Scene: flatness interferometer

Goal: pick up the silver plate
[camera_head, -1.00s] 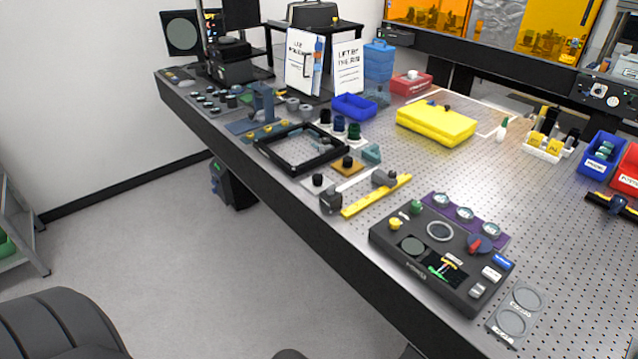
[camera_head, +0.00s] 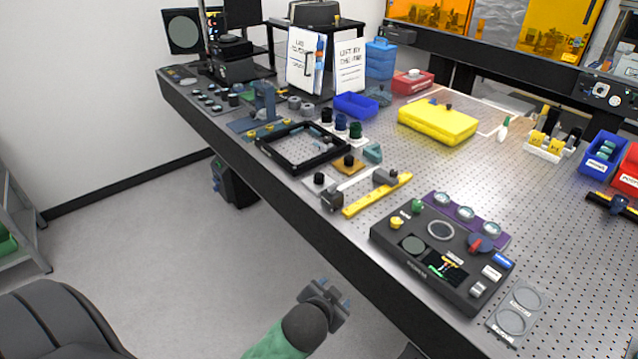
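A flat silver-grey plate (camera_head: 498,325) with two round, labelled discs or recesses lies at the front right edge of the perforated table, beside the black control box. It is the likeliest silver plate, though I cannot tell for sure. My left gripper (camera_head: 338,290), on a green and black arm, is at the bottom middle, in front of the table edge over the floor. Its two fingers look apart with nothing between them. It is well to the left of the plate and touches nothing. My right gripper does not show.
The black control box (camera_head: 405,262) with knobs and a small screen stands left of the plate. A yellow bar (camera_head: 377,195), a black square frame (camera_head: 262,148) and a yellow case (camera_head: 437,122) are farther back. A dark chair (camera_head: 60,325) is at lower left.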

